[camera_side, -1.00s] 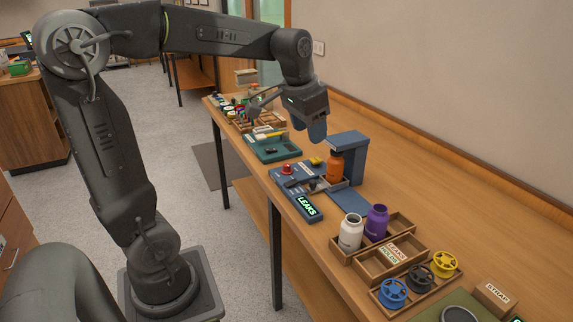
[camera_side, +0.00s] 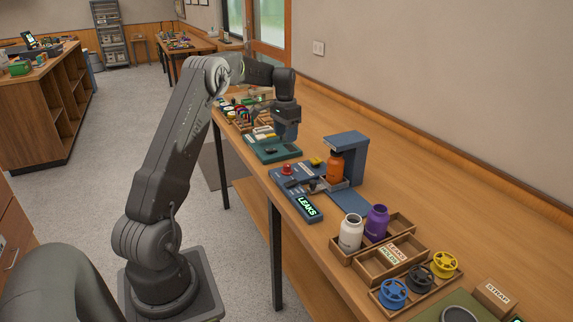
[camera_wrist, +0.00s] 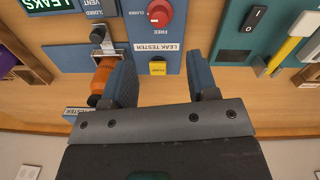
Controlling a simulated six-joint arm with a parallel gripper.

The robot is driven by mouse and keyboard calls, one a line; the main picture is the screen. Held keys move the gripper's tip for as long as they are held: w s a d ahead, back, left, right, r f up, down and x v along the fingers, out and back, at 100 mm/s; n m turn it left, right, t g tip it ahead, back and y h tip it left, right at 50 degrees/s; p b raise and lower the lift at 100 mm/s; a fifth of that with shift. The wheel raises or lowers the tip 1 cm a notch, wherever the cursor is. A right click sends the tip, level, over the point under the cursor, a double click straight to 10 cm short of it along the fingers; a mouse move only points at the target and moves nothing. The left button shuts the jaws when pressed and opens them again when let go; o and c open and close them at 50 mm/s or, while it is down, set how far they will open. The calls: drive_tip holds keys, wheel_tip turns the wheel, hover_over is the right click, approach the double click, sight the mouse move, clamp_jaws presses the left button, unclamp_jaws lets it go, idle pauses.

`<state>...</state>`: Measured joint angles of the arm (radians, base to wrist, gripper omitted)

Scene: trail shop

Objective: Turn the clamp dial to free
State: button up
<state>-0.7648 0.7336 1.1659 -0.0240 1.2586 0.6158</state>
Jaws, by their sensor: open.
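The clamp dial (camera_wrist: 160,13) is a red round knob on the blue leak tester, at the top of the wrist view, with the word FREE printed below it there. A pale mark shows on the knob; which setting it points to is hard to tell. In the side view the red dial (camera_side: 287,170) sits on the leak tester panel (camera_side: 290,180). My gripper (camera_wrist: 162,78) is open and empty, its two blue fingers apart and clear of the dial. In the side view my gripper (camera_side: 287,130) hangs beyond the dial, around the green tray.
An orange bottle (camera_side: 335,166) stands in the tester, under its blue arch (camera_side: 350,145). The LEAKS display (camera_side: 307,207) is lit. The green tray (camera_side: 270,150) lies beyond.

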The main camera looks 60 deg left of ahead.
sight(287, 165)
drive_tip(key=f, duration=1.1)
drive_tip(key=shift+d+f, duration=0.2)
drive_tip(key=c, duration=0.9)
